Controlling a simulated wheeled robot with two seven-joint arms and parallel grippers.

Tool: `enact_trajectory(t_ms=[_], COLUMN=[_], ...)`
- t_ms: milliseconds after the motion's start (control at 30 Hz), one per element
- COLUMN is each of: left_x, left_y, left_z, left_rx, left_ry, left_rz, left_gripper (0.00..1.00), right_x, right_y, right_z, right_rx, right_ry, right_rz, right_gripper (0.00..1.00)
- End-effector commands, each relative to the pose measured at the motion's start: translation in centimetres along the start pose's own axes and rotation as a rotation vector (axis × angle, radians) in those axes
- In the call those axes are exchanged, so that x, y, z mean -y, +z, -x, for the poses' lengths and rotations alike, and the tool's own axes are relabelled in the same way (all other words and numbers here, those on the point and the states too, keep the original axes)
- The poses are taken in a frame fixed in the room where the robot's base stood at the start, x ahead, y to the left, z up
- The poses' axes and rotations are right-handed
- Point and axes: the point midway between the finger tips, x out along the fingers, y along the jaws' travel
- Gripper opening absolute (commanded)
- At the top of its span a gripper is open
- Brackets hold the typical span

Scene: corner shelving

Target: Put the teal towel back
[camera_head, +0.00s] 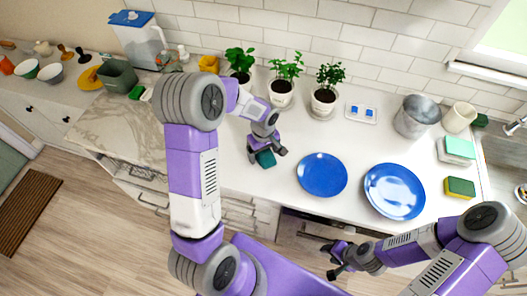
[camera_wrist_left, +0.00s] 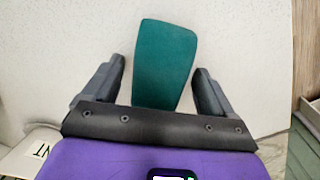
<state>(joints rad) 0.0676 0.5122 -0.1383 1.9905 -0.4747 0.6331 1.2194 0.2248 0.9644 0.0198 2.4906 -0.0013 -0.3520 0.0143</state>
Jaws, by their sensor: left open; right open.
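The teal towel (camera_head: 265,159) is a small folded piece on the white counter near its front edge, left of the blue plates. In the left wrist view the teal towel (camera_wrist_left: 165,60) lies between the two fingers, with gaps on both sides. My left gripper (camera_head: 266,147) is open just above and around it and partly hides it in the head view. My right gripper (camera_head: 329,260) is open and empty, low in front of the counter.
Two blue plates (camera_head: 322,175) (camera_head: 395,191) lie right of the towel. Several potted plants (camera_head: 281,93) stand along the wall behind. A metal pot (camera_head: 416,117), a beige cup (camera_head: 459,118) and sponges (camera_head: 460,187) are at the right by the sink. A marble board (camera_head: 113,123) lies at left.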

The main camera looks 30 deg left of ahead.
Motion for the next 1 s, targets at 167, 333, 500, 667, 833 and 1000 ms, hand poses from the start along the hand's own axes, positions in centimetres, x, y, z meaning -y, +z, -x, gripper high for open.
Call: enact_trajectory(t_ms=[167,333,500,667,833,1000], left_x=[0.0,-0.1,-0.1,-0.1,0.0,0.0], left_y=[0.0,0.0,-0.1,0.0,0.0,0.0], left_z=[0.7,3.9,7.8,10.6,12.1,12.4], left_rx=[0.000,-0.003,-0.003,-0.002,0.000,0.000], left_ry=[0.001,0.006,0.005,0.004,0.001,0.000], left_rz=[0.000,0.001,0.001,-0.001,0.000,0.000], left_gripper=[0.86,0.86,0.86,0.86,0.86,0.86], right_x=[0.2,0.3,0.4,0.5,0.6,0.6], right_y=[0.0,0.0,0.1,0.1,0.1,0.1], right_z=[0.5,0.8,1.1,1.4,1.5,1.5], right_rx=[0.000,0.000,0.000,0.000,0.000,0.000], right_ry=[0.000,0.000,0.000,0.000,0.000,0.000], right_rz=[0.000,0.000,0.000,0.000,0.000,0.000], right_gripper=[0.43,0.43,0.43,0.43,0.43,0.43])
